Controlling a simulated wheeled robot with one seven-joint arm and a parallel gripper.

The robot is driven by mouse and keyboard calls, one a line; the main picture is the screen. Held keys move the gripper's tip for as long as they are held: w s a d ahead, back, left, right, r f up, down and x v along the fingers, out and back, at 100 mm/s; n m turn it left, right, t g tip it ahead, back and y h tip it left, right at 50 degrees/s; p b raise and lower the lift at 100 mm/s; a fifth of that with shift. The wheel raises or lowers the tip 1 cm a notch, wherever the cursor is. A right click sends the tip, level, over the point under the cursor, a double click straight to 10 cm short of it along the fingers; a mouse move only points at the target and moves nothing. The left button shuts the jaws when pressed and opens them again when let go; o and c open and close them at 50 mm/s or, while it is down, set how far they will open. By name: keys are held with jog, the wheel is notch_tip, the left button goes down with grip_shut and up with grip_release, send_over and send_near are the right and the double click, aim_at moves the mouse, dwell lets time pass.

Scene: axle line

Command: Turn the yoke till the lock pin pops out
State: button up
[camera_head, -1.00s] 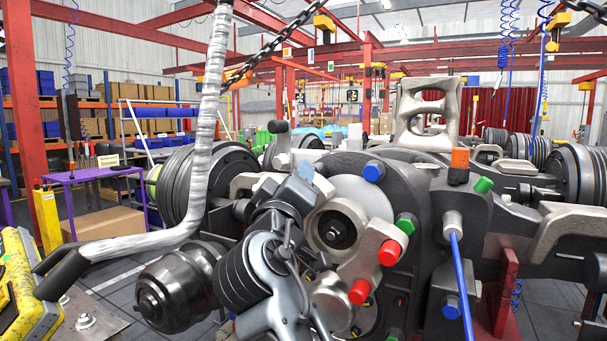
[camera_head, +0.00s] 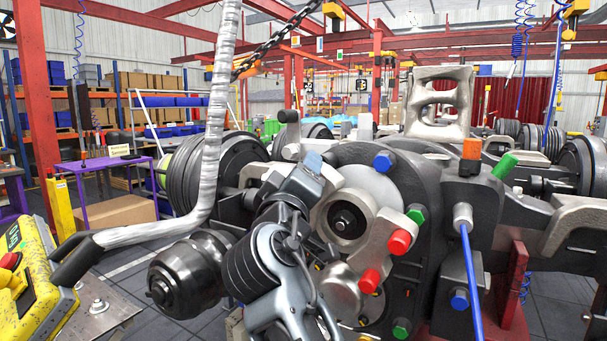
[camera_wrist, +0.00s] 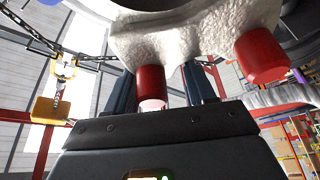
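The yoke (camera_head: 385,252) is a light grey casting on the front of the large dark housing, with two red-capped pegs (camera_head: 400,242) (camera_head: 370,281) at its right and lower end. The wrist view shows its pale rough underside (camera_wrist: 190,35) and both red pegs, one in the middle (camera_wrist: 152,88) and one at the right (camera_wrist: 262,55). My gripper (camera_wrist: 162,92) has its dark fingers apart, one on each side of the middle peg, with a gap showing at the right finger. I cannot tell whether the left finger touches. The fingertips cannot be made out in the head view. I cannot single out the lock pin.
Green (camera_head: 416,216) and blue (camera_head: 383,161) caps sit on the housing close to the yoke. A blue rod (camera_head: 468,285) slants down at the right. Open floor lies at the left.

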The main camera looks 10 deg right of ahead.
jog(key=b+v, duration=0.2)
jog(key=v, duration=0.5)
jog(key=shift+s, duration=0.35)
jog(key=shift+a+f, duration=0.1)
jog(key=shift+f, duration=0.05)
